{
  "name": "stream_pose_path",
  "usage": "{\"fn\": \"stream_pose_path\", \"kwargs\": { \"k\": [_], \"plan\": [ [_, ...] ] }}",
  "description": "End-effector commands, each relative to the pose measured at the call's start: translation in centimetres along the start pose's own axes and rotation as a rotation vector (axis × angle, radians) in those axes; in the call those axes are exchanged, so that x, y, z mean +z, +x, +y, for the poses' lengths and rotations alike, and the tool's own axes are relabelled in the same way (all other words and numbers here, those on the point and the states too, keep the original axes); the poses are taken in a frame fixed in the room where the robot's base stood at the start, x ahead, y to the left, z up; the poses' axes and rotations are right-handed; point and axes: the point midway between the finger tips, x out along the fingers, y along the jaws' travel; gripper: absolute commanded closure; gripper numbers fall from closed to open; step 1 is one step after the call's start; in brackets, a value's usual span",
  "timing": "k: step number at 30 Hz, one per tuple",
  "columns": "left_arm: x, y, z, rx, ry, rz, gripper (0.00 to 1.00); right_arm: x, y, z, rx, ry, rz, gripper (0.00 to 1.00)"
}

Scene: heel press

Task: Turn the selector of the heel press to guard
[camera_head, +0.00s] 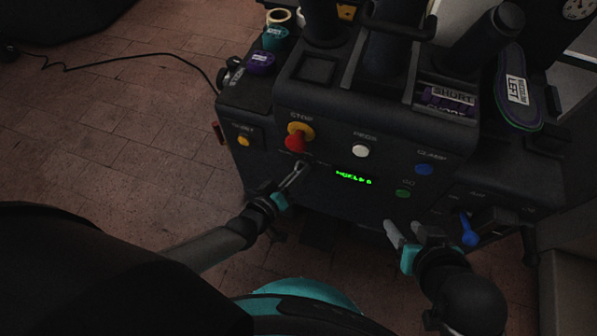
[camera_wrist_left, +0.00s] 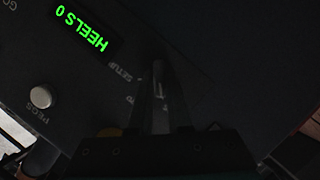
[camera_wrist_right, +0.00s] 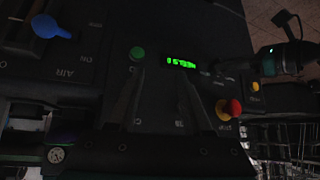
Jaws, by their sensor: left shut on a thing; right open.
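The heel press (camera_head: 330,100) is a dark cabinet with a sloped control panel. My left gripper (camera_head: 301,170) is at the panel just below the red stop button (camera_head: 296,141). In the left wrist view its fingers are shut on the small selector knob (camera_wrist_left: 158,78), mostly hidden between them. A "SETUP" label shows beside the knob; the other lettering there is partly covered, and I cannot read which position the knob points to. My right gripper (camera_head: 405,231) is open and empty, in front of the panel's lower right.
The green display (camera_head: 353,178) reads "HEELS 0". A white button (camera_head: 361,151), blue button (camera_head: 424,169) and green button (camera_head: 403,193) lie to the right. A blue air lever (camera_head: 468,231) is near my right gripper. Brick floor (camera_head: 120,130) is open at left.

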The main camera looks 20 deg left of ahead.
Motion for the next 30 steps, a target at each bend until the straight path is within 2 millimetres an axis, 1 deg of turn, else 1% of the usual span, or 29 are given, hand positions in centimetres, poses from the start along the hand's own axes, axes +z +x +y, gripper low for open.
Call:
{"fn": "stream_pose_path", "kwargs": {
  "k": [1, 5, 12, 13, 15, 23, 30],
  "plan": [
    [0.0, -0.1, 0.1, -0.003, 0.007, 0.0, 1.0, -0.2, -0.4, 0.3, 0.009, 0.0, -0.012, 0.5],
    [-0.1, -0.1, 0.1, -0.016, 0.035, 0.0, 1.0, 0.3, -1.2, 1.1, 0.029, 0.003, -0.079, 0.5],
    [-0.1, -0.1, 0.3, -0.051, 0.117, 0.001, 1.0, 2.0, -3.8, 2.9, 0.081, 0.021, -0.267, 0.5],
    [-0.1, -0.1, 0.3, -0.056, 0.128, 0.0, 1.0, 2.3, -3.9, 3.0, 0.084, 0.023, -0.285, 0.5],
    [-0.1, -0.1, 0.3, -0.068, 0.157, 0.0, 1.0, 2.9, -2.9, 2.9, 0.08, 0.022, -0.297, 0.5],
    [-0.1, -0.1, 0.4, -0.118, 0.275, 0.0, 1.0, 4.7, -0.5, 3.0, 0.076, 0.023, -0.338, 0.5],
    [0.0, -0.1, 0.5, -0.182, 0.428, -0.001, 1.0, 7.1, 1.6, 3.0, 0.072, 0.023, -0.382, 0.5]
  ]
}}
